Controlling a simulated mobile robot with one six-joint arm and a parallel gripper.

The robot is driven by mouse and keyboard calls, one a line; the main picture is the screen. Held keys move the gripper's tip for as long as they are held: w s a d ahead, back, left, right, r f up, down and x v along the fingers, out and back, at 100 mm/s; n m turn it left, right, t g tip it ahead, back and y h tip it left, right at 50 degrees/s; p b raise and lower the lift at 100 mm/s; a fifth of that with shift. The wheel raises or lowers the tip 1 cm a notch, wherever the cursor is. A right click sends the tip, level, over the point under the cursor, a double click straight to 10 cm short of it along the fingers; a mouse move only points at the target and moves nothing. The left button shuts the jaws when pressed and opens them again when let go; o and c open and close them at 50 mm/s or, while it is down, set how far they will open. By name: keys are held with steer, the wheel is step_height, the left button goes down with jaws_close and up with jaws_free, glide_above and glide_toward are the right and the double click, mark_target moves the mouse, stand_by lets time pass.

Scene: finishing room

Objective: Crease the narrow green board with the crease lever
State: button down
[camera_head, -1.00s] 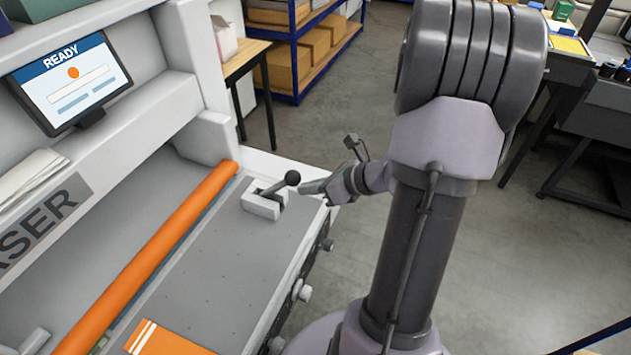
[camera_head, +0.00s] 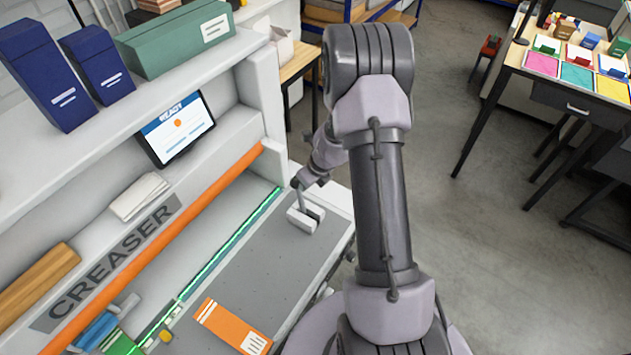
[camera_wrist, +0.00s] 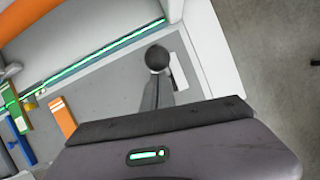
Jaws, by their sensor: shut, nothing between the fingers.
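The crease lever (camera_head: 301,201) stands in a pale block on the grey deck of the creaser (camera_head: 250,262). In the wrist view its dark ball knob (camera_wrist: 158,58) and shaft show just beyond my gripper (camera_wrist: 155,118). My gripper (camera_head: 297,184) is shut with nothing in it, at the lever's upper end in the head view. I cannot tell whether it touches the knob. A green board (camera_head: 121,344) is partly visible at the bottom left, cut off by the frame edge. A bright green line (camera_head: 228,247) runs along the slot beside the orange bar.
An orange card (camera_head: 234,325) lies on the deck. The orange bar (camera_head: 160,250) runs along the machine. A screen (camera_head: 177,127) reads READY. Blue and green boxes stand on the shelf above. A table with coloured sheets (camera_head: 575,75) is at right. Open floor lies between.

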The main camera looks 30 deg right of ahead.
steer(key=shift+w+a+r+p, duration=0.25)
steer(key=shift+w+p, duration=0.15)
steer(key=shift+w, duration=0.1)
steer(key=shift+w+a+r, duration=0.1)
steer(key=shift+w, duration=0.1)
